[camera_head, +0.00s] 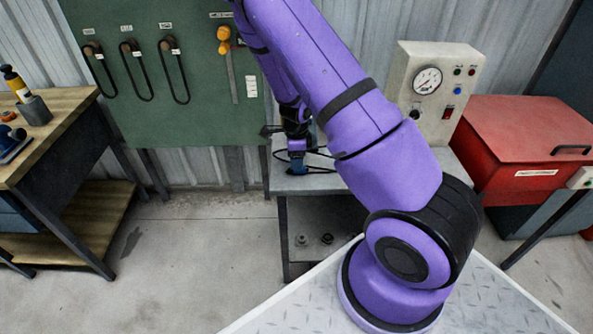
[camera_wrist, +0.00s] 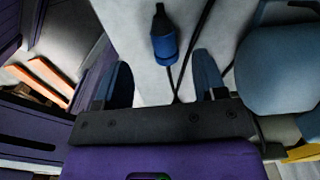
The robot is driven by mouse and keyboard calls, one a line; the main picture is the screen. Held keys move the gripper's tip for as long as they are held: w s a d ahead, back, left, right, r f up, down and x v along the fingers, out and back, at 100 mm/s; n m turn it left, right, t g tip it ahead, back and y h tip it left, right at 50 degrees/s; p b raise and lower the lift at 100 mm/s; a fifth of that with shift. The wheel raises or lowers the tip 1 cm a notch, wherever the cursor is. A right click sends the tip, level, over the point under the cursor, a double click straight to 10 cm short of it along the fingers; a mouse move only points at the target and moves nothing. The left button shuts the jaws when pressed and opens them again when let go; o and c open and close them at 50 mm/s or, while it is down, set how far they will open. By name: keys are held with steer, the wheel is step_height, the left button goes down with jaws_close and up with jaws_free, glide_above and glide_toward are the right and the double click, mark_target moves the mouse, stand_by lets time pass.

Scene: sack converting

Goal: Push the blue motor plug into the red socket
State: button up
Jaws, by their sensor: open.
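The blue motor plug (camera_wrist: 164,46), with a black end and dark cables beside it, lies on a pale surface in the wrist view. It is ahead of my gripper (camera_wrist: 164,62), between the lines of its two fingers. The fingers are apart, with a clear gap between them. In the head view my gripper (camera_head: 296,158) is low over the grey bench, and my arm hides much of the area. The blue there is too small to separate plug from fingers. I cannot make out the red socket for certain in either view.
The grey bench (camera_head: 318,184) carries a cream gauge box (camera_head: 440,80). A red lidded chest (camera_head: 525,140) stands right. A green board (camera_head: 180,110) with hanging cables is behind. A wooden bench (camera_head: 55,125) is left. A rounded blue-grey body (camera_wrist: 280,65) is close at right in the wrist view.

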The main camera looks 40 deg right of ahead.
steer(key=shift+w+d+f, duration=0.1)
steer(key=shift+d+f, duration=0.05)
steer(key=shift+f, duration=1.25)
steer(key=shift+d+f, duration=0.15)
steer(key=shift+f, duration=1.2)
steer(key=c, duration=1)
steer(key=shift+c, duration=0.2)
steer(key=shift+r, duration=0.15)
